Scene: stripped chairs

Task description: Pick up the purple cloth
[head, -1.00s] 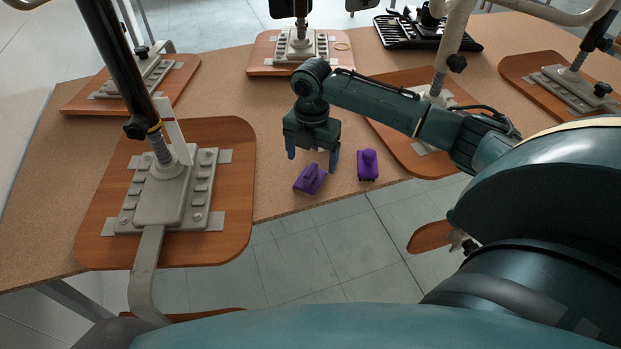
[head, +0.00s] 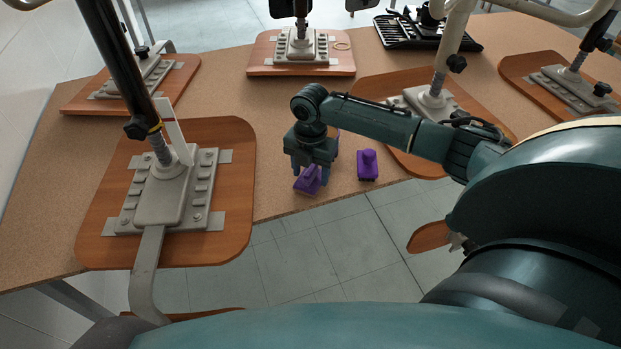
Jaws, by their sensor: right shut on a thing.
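Two small purple things lie near the front edge of the table. The left purple thing (head: 307,181) is at my right gripper, and the right purple thing (head: 368,165) stands apart to its right. Neither clearly looks like a loose cloth; both look like small blocks with a raised part. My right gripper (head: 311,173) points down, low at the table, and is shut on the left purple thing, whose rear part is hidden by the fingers. A thin purple-blue sliver (head: 337,146) shows behind the gripper; I cannot tell what it is. My left gripper is not in view.
Upturned wooden seat boards with metal plates and posts lie around, including a large one at left (head: 228,190) and one at right (head: 384,93). A black tray-like item (head: 460,42) is at the back. The cork-coloured table (head: 270,195) is bare around the purple things.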

